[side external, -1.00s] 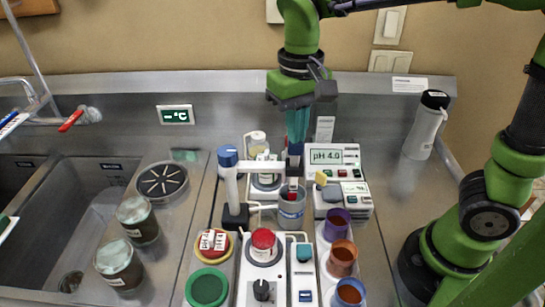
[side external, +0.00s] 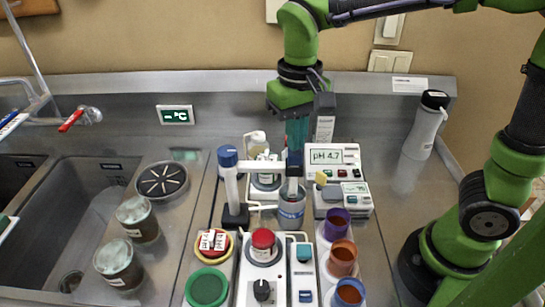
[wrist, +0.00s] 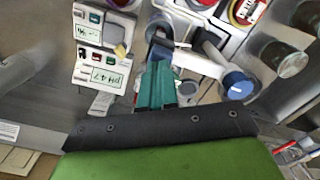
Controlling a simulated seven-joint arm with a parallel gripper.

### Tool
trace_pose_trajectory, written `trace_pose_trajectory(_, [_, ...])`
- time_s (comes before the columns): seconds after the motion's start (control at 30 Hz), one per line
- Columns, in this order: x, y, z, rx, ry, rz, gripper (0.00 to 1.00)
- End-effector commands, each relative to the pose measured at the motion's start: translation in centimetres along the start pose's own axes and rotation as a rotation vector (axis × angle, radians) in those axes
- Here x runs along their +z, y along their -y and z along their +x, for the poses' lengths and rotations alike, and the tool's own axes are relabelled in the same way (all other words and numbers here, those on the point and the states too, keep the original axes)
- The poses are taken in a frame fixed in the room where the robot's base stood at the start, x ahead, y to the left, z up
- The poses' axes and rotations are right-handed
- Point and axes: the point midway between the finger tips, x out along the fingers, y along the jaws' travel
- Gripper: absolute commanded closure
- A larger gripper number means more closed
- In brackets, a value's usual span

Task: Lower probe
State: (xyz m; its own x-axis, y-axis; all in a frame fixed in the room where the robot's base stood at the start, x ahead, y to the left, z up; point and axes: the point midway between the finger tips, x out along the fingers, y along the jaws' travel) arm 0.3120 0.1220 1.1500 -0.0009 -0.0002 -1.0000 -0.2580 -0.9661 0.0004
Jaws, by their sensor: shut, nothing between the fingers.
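My gripper (side external: 296,145) points down with its teal fingers shut and empty. The fingertips are directly above a dark blue probe head (side external: 295,160), at or very near its top; I cannot tell if they touch. The probe head sits at the end of the white arm of a blue-capped stand (side external: 229,157). Below it, a grey beaker (side external: 291,208) stands with the probe's lower part reaching into it. The pH meter (side external: 333,157) reads 4.7. In the wrist view, the shut fingers (wrist: 156,82) lie beside the white arm and blue cap (wrist: 238,85).
A white bottle (side external: 258,146) stands close behind the white arm. A smaller meter (side external: 343,198) with a yellow piece is to the right. Purple and brown cups (side external: 342,258) line the front right. A red-capped jar (side external: 263,243) is in front of the beaker. Sink basins lie at the left.

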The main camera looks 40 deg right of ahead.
Motion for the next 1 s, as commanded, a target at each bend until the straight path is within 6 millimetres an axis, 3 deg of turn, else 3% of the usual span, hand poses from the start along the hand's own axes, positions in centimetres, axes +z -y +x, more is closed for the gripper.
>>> trace_pose_trajectory(0.5, [0.0,0.0,-4.0,-0.001,-0.002,-0.001,1.0])
trace_pose_trajectory(0.9, [-0.1,-0.2,-4.4,-0.001,-0.003,0.005,1.0])
trace_pose_trajectory(1.0, [-0.2,-1.2,-5.7,-0.021,-0.033,0.034,1.0])
